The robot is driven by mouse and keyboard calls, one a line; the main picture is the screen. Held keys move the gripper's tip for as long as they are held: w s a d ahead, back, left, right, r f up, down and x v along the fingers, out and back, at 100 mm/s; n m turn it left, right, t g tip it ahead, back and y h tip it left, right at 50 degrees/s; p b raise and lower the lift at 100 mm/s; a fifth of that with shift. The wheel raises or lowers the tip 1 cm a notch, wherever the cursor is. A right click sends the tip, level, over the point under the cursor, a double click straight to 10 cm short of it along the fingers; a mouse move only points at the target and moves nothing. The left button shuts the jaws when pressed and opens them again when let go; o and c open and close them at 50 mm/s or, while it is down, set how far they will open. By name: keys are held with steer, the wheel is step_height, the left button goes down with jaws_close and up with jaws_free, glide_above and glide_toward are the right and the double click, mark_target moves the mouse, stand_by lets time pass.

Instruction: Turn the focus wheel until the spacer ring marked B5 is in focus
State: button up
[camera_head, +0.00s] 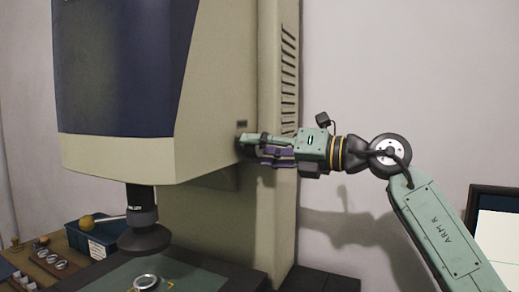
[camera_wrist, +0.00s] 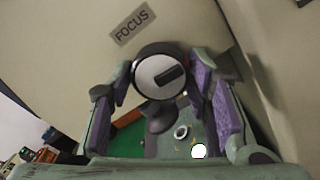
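The focus wheel (camera_wrist: 150,72) is a round knob with a black rim, a pale face and a dark bar, below a FOCUS label (camera_wrist: 132,27) on the machine's side. My gripper (camera_head: 250,146) reaches it from the right in the head view. In the wrist view my gripper's fingers (camera_wrist: 160,75) stand at both sides of the wheel, seemingly against its rim. In the head view they partly hide the wheel. A metal ring (camera_head: 146,282) lies on the stage below the lens; it also shows in the wrist view (camera_wrist: 180,132). No B5 mark is legible.
The large beige machine (camera_head: 215,100) fills the middle, its dark lens (camera_head: 143,225) over the stage (camera_head: 195,277). A blue bin (camera_head: 85,238) and a wooden tray (camera_head: 47,262) with several rings are at left. A screen (camera_head: 497,232), cut off, stands at right; its visible part is mostly white.

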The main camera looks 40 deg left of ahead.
steer(key=o, duration=0.3)
steer(key=shift+d, duration=0.1)
steer(key=v, duration=1.1)
steer(key=shift+d, duration=0.4)
